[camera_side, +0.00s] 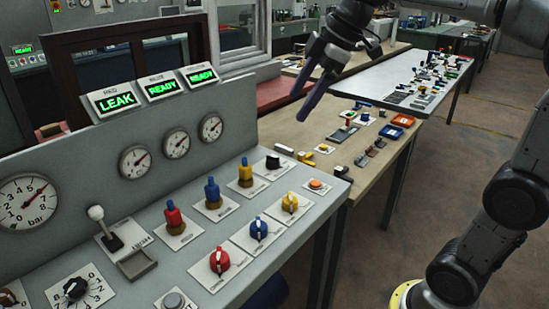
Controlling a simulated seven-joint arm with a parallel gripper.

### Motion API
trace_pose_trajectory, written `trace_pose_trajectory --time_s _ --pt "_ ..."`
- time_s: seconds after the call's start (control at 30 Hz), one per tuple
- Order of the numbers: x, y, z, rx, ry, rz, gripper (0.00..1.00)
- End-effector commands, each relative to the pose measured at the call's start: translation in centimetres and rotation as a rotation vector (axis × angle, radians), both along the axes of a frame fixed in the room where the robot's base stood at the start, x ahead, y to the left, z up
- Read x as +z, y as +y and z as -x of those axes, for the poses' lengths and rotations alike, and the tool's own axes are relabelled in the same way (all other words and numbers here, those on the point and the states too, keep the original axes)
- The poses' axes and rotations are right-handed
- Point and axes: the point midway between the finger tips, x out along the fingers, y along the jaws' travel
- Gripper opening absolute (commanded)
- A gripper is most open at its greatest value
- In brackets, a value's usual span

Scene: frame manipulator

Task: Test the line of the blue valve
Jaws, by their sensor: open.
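The sloped grey console carries a blue round knob with a pale pointer (258,229), between a red knob (219,261) and a yellow knob (290,202). Behind it stands an upright blue fitting (212,192) on a white plate, between a red one (174,217) and a yellow one (245,173). I cannot tell from the labels which blue part is the valve. Three lit displays stand above: the left reads LEAK (117,100), the middle READY (162,87), the right READY (201,75). My gripper (297,108) is open and empty, high above the console's far end, apart from everything.
A lever with a white ball (96,213), a black dial (75,289), a grey button (174,300) and an orange button (315,184) share the console. Several gauges, including a large one (25,202), line its back panel. A wooden bench (285,126) with small parts stands beyond.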

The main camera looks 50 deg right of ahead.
Motion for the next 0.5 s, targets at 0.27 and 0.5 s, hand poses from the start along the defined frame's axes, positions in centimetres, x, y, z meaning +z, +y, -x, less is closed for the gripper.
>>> trace_pose_trajectory --time_s 0.27,0.5 --pt "-2.5 -6.8 -10.7 0.1 0.035 -0.01 0.86" --pt "-9.1 -14.5 -16.9 0.067 0.088 -0.067 0.86"
